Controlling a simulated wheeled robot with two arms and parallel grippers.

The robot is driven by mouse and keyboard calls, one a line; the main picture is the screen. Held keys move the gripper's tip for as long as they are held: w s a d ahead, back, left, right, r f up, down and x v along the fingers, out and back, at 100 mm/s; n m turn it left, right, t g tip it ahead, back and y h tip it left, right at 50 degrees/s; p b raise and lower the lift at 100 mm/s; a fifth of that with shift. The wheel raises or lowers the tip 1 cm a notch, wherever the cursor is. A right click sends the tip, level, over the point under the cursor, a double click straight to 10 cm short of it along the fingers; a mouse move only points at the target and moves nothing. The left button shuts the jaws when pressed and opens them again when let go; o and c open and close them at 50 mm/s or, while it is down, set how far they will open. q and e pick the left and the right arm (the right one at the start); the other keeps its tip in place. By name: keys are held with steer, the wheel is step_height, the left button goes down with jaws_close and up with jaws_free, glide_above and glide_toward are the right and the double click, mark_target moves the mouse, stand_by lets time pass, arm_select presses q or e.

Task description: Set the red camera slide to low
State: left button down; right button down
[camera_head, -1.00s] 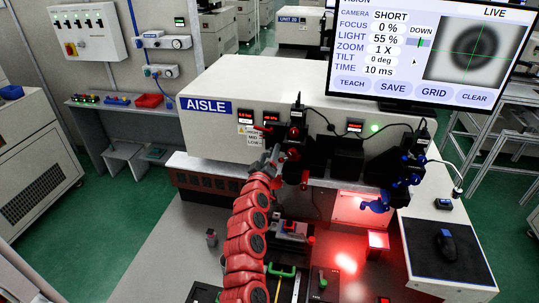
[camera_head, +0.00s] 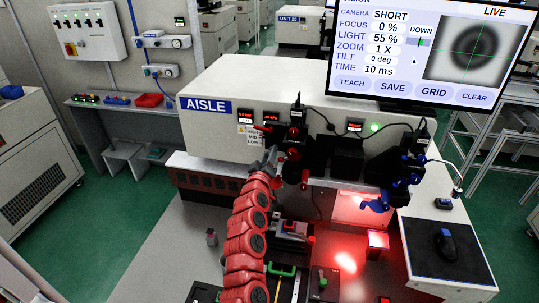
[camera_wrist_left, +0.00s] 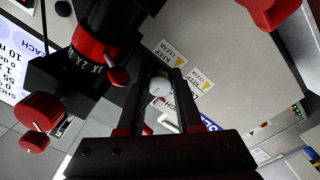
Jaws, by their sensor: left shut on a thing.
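The red camera (camera_head: 296,133), a black body with red parts, stands in front of the machine's white housing. A HIGH, MID, LOW label (camera_head: 252,137) is on the housing beside it. My left gripper (camera_head: 270,160) reaches up to the left side of the red camera, its tips small in the head view. In the left wrist view my left gripper (camera_wrist_left: 159,92) is shut on a pale round knob (camera_wrist_left: 158,86) between its fingers. The lens's red ring (camera_wrist_left: 90,52) with 1X and 2X marks is beside it. The slide's height against the label cannot be told.
The blue camera parts (camera_head: 375,203) stand to the right. A red knob (camera_wrist_left: 40,112) sits near the gripper in the wrist view. The monitor (camera_head: 430,50) reads SHORT, focus 0 %, light 55 %. A mouse pad (camera_head: 436,270) lies at the right.

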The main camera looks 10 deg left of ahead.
arm_select(q)
steer(key=shift+f, duration=0.1)
stand_by(0.6)
step_height(320, 180, down, 4)
steer(key=b, duration=0.3)
steer(key=shift+b, duration=0.4)
steer(key=c, duration=0.6)
jaws_free()
steer(key=shift+o, duration=0.2)
steer(key=shift+s, duration=0.15)
